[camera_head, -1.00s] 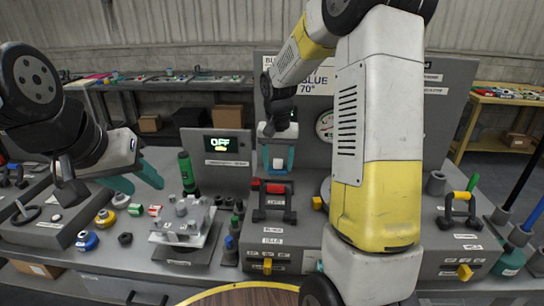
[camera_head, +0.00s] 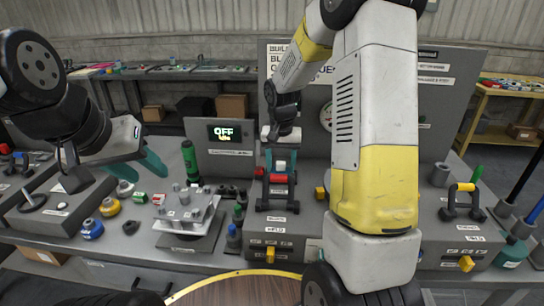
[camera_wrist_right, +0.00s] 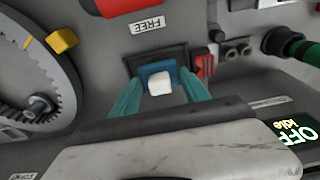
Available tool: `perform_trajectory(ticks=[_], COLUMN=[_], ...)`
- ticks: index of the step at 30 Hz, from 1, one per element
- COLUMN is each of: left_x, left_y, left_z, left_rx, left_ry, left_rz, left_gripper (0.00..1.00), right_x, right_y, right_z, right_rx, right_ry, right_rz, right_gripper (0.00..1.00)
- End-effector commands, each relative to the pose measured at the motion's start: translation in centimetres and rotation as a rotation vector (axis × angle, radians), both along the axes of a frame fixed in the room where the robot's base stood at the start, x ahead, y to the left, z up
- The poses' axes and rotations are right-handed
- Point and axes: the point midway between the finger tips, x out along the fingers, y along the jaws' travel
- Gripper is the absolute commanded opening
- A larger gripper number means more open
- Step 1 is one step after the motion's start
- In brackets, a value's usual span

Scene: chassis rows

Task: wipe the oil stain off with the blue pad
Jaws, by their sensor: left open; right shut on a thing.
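The blue pad (camera_wrist_right: 157,70) with a white block (camera_wrist_right: 161,84) on it is between the teal fingers of my right gripper (camera_wrist_right: 152,98) in the right wrist view. My right gripper (camera_head: 280,170) is shut on it, just behind a red-handled bracket on the bench in the head view. The pad is over a dark frame (camera_wrist_right: 178,52) by a FREE label; I cannot tell whether it touches. My left gripper (camera_head: 135,170) is open and empty above the left of the bench. I cannot make out the oil stain in either view.
A round wooden top (camera_head: 245,291) is at the front. My right arm hides part of the bench.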

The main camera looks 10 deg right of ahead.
Motion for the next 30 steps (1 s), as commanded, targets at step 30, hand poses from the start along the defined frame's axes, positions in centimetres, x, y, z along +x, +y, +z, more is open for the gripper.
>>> perform_trajectory(ticks=[30], left_x=[0.0], left_y=[0.0], left_z=[0.0], left_rx=[0.000], left_ry=[0.000], left_rz=[0.000], left_gripper=[0.42], right_x=[0.0], right_y=[0.0], right_z=[-1.3], right_rx=[-0.001], right_ry=[0.000], right_rz=[0.000], right_gripper=[0.13])
